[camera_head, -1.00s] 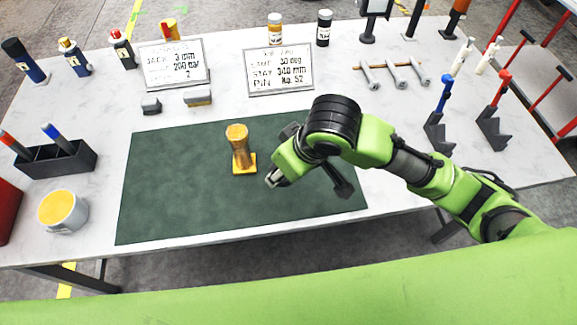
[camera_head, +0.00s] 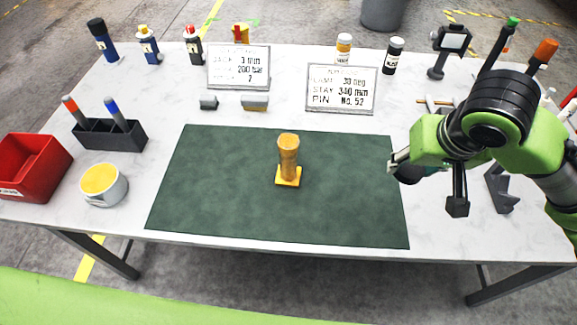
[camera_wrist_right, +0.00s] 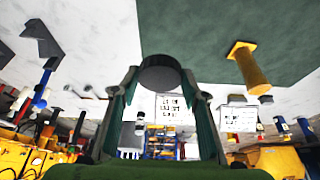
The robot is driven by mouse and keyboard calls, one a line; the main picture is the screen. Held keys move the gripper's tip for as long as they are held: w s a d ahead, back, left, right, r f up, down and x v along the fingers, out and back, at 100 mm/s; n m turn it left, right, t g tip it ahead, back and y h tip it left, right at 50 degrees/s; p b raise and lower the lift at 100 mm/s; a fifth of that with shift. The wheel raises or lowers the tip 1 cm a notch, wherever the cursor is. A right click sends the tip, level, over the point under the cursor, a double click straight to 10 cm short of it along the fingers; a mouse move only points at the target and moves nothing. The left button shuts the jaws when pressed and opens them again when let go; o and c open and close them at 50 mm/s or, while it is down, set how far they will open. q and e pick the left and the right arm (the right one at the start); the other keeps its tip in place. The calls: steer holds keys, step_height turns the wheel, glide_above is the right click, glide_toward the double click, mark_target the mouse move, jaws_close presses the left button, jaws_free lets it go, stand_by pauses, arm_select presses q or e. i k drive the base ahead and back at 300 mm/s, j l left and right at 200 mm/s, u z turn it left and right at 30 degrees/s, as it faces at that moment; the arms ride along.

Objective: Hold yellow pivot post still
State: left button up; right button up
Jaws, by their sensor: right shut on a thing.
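The yellow pivot post (camera_head: 288,155) stands upright on its square yellow foot, near the middle of the dark green mat (camera_head: 220,210). It also shows at the upper right of the right wrist view (camera_wrist_right: 250,68), clear of my fingers. My right gripper (camera_head: 400,168) is at the mat's right edge, well to the right of the post and not touching it. It is shut on a dark round piece (camera_wrist_right: 160,74), which sits between the fingertips in the wrist view. In the head view this piece is partly hidden by the gripper. My left gripper is not in view.
Two white sign cards (camera_head: 340,90) stand behind the mat. A black marker holder (camera_head: 110,134), a round tub (camera_head: 104,186) and a red bin (camera_head: 33,165) are on the left. Dark angled stands (camera_head: 500,188) are at the right. The mat around the post is clear.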

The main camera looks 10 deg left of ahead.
mark_target(288, 174)
steer(key=l, duration=0.45)
steer(key=i+l, duration=0.15)
steer(key=l, duration=0.7)
steer(key=i+l+u, duration=0.15)
steer(key=l, duration=0.15)
steer(key=u, duration=1.1)
steer(key=k+j, duration=0.05)
